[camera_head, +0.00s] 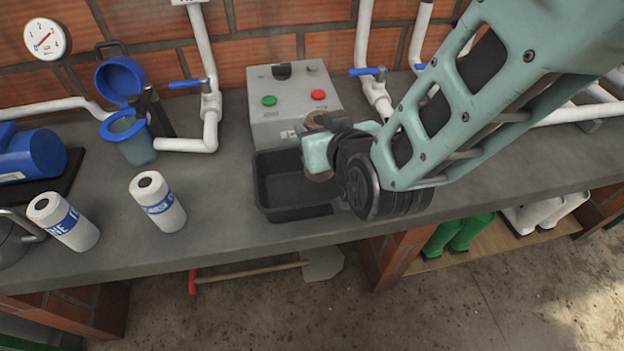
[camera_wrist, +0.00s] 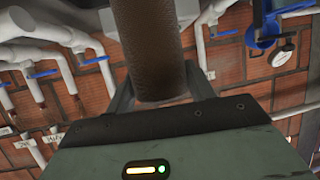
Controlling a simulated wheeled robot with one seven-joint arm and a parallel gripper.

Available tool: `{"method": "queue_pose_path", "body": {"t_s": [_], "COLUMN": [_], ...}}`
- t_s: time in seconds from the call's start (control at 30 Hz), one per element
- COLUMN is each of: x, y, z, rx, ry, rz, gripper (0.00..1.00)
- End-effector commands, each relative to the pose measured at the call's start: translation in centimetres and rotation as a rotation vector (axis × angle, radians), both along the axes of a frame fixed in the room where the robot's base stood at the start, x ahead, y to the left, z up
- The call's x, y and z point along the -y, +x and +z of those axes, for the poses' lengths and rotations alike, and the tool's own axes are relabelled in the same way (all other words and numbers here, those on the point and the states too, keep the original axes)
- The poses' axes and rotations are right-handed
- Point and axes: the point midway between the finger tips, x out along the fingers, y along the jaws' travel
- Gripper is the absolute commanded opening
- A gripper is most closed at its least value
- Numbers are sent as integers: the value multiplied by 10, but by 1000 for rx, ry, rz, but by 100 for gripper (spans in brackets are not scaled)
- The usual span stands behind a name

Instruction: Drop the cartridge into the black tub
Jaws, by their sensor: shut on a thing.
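My gripper (camera_head: 318,150) is above the tub's right part. It is shut on the cartridge (camera_head: 319,174), a brown cylinder. The wrist view shows the cartridge (camera_wrist: 150,50) large between the two fingers of my gripper (camera_wrist: 163,95). The part of the tub's interior that I can see looks empty. My arm hides the tub's right end.
A grey control box (camera_head: 291,100) with green and red buttons stands just behind the tub. Two white bottles (camera_head: 157,201) with blue labels stand to the left. White pipes with blue valve handles (camera_head: 188,83) line the brick wall.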

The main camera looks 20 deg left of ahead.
Motion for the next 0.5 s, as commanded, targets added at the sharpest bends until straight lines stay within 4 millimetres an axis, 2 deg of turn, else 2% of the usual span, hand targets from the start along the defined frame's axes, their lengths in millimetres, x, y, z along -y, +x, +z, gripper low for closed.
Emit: {"method": "queue_pose_path", "body": {"t_s": [0.1,0.37,0.4,0.5], "x": [0,0,0,0], "y": [0,0,0,0], "z": [-10,-10,-10,-10], "rx": [2,2,2,2], "ry": [1,1,1,1], "rz": [0,0,0,0], "gripper": [14,14,56,79]}}
